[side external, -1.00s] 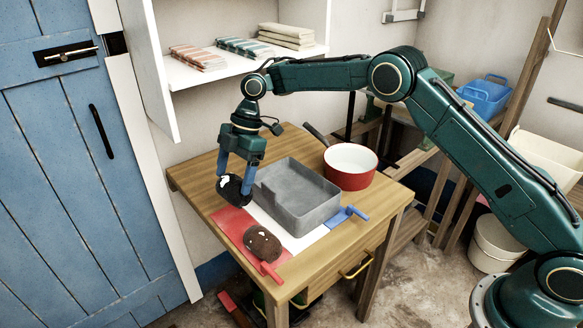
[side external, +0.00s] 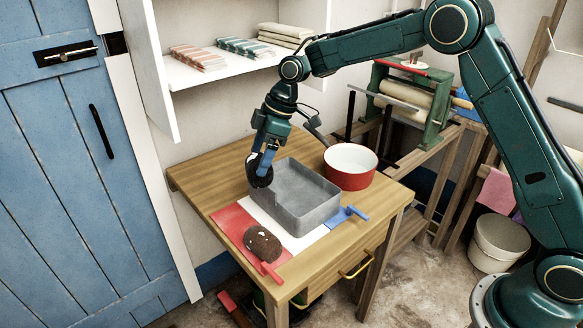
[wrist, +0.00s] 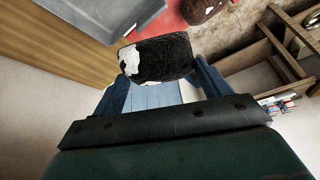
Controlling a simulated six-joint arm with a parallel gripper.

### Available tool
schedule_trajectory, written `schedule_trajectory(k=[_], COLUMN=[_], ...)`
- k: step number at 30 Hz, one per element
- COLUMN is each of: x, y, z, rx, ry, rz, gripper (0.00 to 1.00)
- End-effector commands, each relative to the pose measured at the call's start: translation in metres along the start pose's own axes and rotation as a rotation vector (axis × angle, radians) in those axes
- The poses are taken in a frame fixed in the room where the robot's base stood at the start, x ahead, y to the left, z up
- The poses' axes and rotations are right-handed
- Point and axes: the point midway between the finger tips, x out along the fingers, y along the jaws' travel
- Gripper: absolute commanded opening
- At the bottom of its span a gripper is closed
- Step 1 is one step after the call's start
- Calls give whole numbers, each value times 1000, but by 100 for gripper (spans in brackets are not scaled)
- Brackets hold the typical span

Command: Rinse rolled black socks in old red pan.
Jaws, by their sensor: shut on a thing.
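My gripper (side external: 260,166) is tilted and shut on the rolled black socks (side external: 261,179), a dark roll with a white patch. In the side view they hang at the left rim of the grey trough (side external: 322,214); I cannot tell whether they are over it or beside it. The wrist view shows the roll (wrist: 165,60) between the blue fingers. The old red pan (side external: 350,178), white inside and dark-handled, stands behind the trough to the right. Its inside bottom is largely hidden.
A brown roll with white spots (side external: 263,243) lies on a red mat (side external: 230,221) at the front left. A blue-handled tool (side external: 346,214) lies right of the trough. A white shelf (side external: 215,71) with folded cloths hangs behind. The wooden table's (side external: 205,180) back left is clear.

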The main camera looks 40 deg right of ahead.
Motion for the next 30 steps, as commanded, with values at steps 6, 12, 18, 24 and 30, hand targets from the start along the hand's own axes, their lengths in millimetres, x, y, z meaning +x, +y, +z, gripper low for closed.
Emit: schedule_trajectory(k=[6,12,18,24,30], x=[-27,-46,-61,-76,-85], y=[-2,-5,-7,-1,15], z=[34,64,90,116,132], rx=[218,383,498,582,583], ry=[0,-1,0,2,2], rz=[94,165,217,253,248], gripper=[51,51,51,51,51])
